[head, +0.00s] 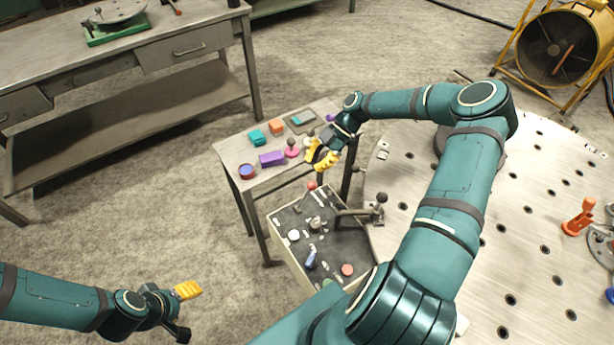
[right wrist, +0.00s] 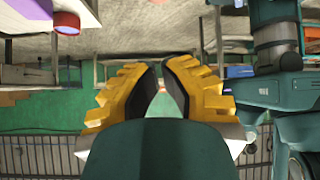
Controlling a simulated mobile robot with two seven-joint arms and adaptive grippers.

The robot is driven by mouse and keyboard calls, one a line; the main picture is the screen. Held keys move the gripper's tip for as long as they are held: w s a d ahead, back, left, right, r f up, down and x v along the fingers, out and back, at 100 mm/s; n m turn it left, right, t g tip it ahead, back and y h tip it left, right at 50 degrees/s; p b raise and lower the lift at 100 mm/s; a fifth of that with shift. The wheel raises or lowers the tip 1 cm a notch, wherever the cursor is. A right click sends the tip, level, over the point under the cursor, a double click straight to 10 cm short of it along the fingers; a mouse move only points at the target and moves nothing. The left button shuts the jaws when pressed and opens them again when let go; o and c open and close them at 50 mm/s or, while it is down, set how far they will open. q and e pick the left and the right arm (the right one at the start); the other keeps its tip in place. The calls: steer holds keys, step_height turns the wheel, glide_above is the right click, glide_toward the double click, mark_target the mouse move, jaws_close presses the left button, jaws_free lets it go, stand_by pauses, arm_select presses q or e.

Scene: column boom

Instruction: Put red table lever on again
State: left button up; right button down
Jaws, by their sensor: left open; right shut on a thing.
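A lever with a red ball knob (head: 312,186) stands up from the dark top of a control box (head: 328,230). A second lever with a dark knob (head: 382,198) is at the box's right side. My right gripper (head: 322,156) is over the right part of the small table, above and apart from the red knob in the picture. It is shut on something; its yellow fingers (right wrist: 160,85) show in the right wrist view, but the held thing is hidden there. My left gripper (head: 186,308) is open and empty above the floor at lower left.
The small table (head: 232,155) holds a purple block (head: 272,158), a pink knobbed piece (head: 292,149), teal and orange blocks and a round tin (head: 247,171). A perforated round table (head: 480,255) with an orange-red clamp handle (head: 580,217) is at right. A workbench (head: 110,65) stands upper left.

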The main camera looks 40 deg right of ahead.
steer(key=shift+v, duration=1.2)
steer(key=shift+s, duration=0.1)
steer(key=a+f+m+h, duration=0.1)
steer(key=a+f+m, duration=0.25)
steer(key=a, duration=0.65)
steer(key=a+f+m, duration=0.3)
steer(key=a+m, duration=0.1)
steer(key=a, duration=0.6)
steer(key=s+a+f+m+t+h+b, duration=0.1)
steer(key=s+a+f+m+t+h, duration=0.1)
steer(key=s+a+m, duration=0.6)
steer(key=shift+s+f+m+h+b, duration=0.3)
steer(key=shift+s+f+m+h, duration=0.3)
steer(key=shift+s+m+h, duration=1.65)
